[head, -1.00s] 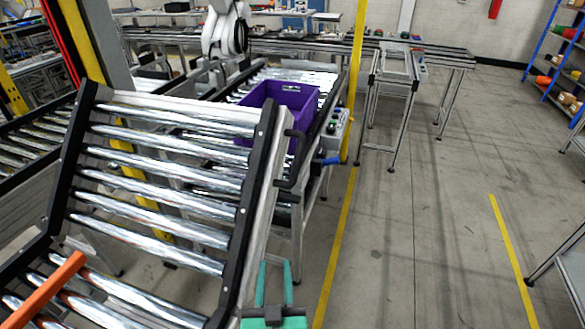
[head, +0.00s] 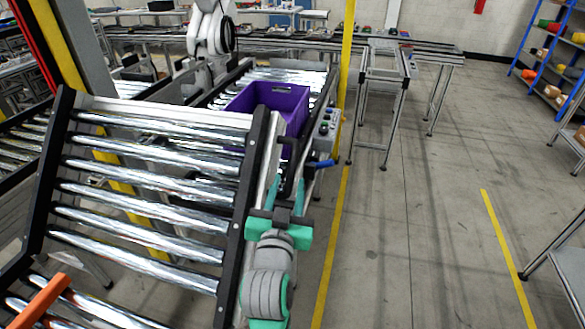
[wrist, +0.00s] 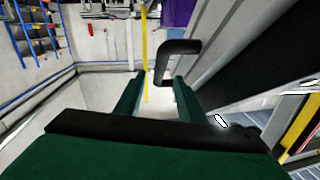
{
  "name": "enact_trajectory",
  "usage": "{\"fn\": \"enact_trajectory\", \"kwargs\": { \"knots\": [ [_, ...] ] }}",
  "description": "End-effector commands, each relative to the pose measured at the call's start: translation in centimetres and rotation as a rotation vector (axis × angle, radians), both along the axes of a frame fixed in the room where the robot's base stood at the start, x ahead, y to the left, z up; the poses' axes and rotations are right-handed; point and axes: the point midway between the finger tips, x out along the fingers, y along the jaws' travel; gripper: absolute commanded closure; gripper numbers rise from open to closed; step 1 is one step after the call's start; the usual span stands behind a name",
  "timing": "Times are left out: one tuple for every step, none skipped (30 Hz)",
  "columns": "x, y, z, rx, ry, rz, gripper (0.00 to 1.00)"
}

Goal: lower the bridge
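The bridge (head: 150,187) is a section of shiny rollers between black side rails, raised and tilted in the head view. A black bent handle (head: 291,146) stands out from its right side rail. My gripper (head: 287,186), with green fingers, is beside that rail, just below the upper part of the handle. In the wrist view my gripper (wrist: 158,92) is open, with a gap between the fingers. The handle (wrist: 178,48) shows there ahead of the fingertips, its lower end lined up with the gap. I cannot tell whether it is between the fingers or touching them.
A purple crate (head: 268,108) stands on the conveyor behind the bridge, near a control box with buttons (head: 326,124). A yellow post (head: 346,70) rises beside it. An orange bar (head: 40,302) lies at the lower left.

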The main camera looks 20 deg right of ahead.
Motion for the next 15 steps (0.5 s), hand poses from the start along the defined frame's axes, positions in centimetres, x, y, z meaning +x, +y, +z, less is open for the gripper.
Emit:
{"fn": "enact_trajectory", "kwargs": {
  "knots": [
    [0.9, -0.5, 0.1, 0.0, 0.0, -0.002, 0.64],
    [1.4, -0.8, 0.1, 0.0, -0.001, -0.002, 0.64],
    [2.0, -1.1, 0.1, -0.001, 0.0, -0.003, 0.64],
    [2.5, -1.3, 0.1, -0.002, -0.001, -0.003, 0.64],
    [2.9, -1.6, 0.0, -0.001, 0.0, -0.003, 0.64],
    [3.5, -1.8, 0.0, 0.0, 0.0, -0.002, 0.64],
    [3.9, -2.0, 0.1, 0.0, -0.001, -0.002, 0.64],
    [4.3, -2.2, 0.1, 0.0, -0.001, -0.002, 0.64],
    [4.7, -2.4, 0.0, 0.0, -0.001, -0.002, 0.64],
    [5.0, -2.6, 0.0, -0.001, 0.0, -0.002, 0.64],
    [5.3, -2.8, 0.0, -0.001, 0.001, -0.003, 0.64],
    [5.6, -2.9, 0.0, -0.001, 0.0, -0.003, 0.64],
    [5.8, -3.0, 0.0, -0.001, 0.0, -0.003, 0.64],
    [6.0, -3.1, 0.0, -0.001, 0.0, -0.003, 0.64],
    [6.2, -3.1, 0.0, -0.001, 0.0, -0.002, 0.64]
  ]
}}
